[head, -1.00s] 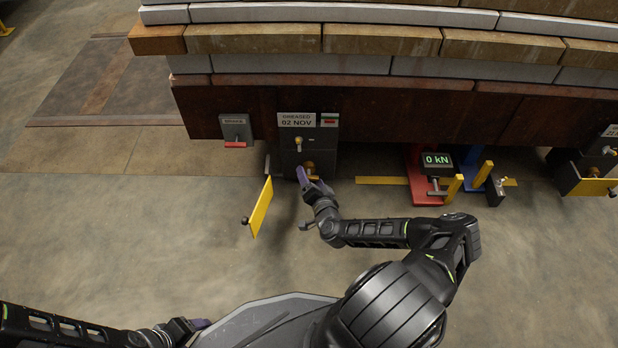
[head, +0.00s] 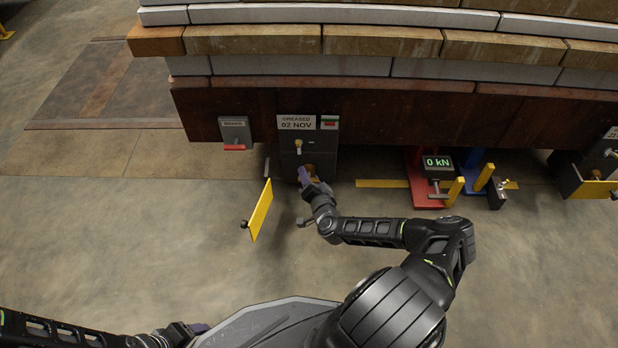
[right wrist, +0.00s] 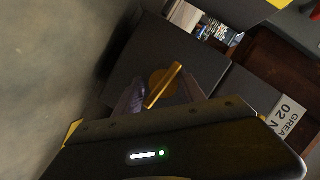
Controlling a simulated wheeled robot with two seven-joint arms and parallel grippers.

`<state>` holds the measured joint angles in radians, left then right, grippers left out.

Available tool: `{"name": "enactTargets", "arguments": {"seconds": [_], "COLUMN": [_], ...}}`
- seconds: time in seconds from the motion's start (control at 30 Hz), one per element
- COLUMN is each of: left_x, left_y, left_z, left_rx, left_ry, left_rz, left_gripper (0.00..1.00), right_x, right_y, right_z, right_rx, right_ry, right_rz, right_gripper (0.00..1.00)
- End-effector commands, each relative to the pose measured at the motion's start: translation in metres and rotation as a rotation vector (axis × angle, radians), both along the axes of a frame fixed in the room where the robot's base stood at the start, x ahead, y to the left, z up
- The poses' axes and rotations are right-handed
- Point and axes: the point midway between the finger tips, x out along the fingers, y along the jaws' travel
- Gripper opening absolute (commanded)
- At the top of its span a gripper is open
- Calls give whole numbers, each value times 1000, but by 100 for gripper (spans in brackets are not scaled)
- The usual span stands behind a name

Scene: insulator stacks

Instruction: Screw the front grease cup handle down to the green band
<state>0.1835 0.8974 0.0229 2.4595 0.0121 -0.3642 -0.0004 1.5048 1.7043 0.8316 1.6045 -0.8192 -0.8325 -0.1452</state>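The front grease cup handle (right wrist: 165,85) is a brass bar on a round brass cup in a dark housing, under the "GREASED 02 NOV" plate (head: 297,122). In the head view my right gripper (head: 304,173) covers much of the brass cup (head: 312,168). In the right wrist view the fingers of the right gripper (right wrist: 160,95) stand apart on either side of the slanted bar; I see no clear grip on it. I cannot make out a green band on the cup. My left gripper (head: 198,328) is low at the left, away from the stack.
A yellow flap (head: 261,210) hangs open left of my right gripper. A small brass fitting (head: 298,145) sits above the cup. A red jack (head: 428,190) with a "0 kN" display (head: 437,163) stands to the right. The floor at left is clear.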

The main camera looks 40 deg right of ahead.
Motion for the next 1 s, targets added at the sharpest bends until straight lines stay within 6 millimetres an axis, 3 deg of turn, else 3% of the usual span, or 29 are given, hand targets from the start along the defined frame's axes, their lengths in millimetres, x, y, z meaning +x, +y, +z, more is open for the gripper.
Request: {"name": "enactTargets", "arguments": {"seconds": [0.43, 0.53, 0.57, 1.0], "left_x": [0, 0, 0, 0], "left_y": [0, 0, 0, 0], "left_z": [0, 0, 0, 0], "left_rx": [0, 0, 0, 0], "left_ry": [0, 0, 0, 0], "left_rz": [0, 0, 0, 0], "left_gripper": [69, 69, 69, 69], "right_x": [1, 0, 0, 0], "right_y": [4, 4, 4, 2], "right_z": [-1, -2, -2, -1], "right_rx": [6, 6, 6, 2], "right_ry": [1, 3, 3, 1], "right_rz": [7, 6, 6, 3], "right_gripper": [0, 0, 40, 74]}}
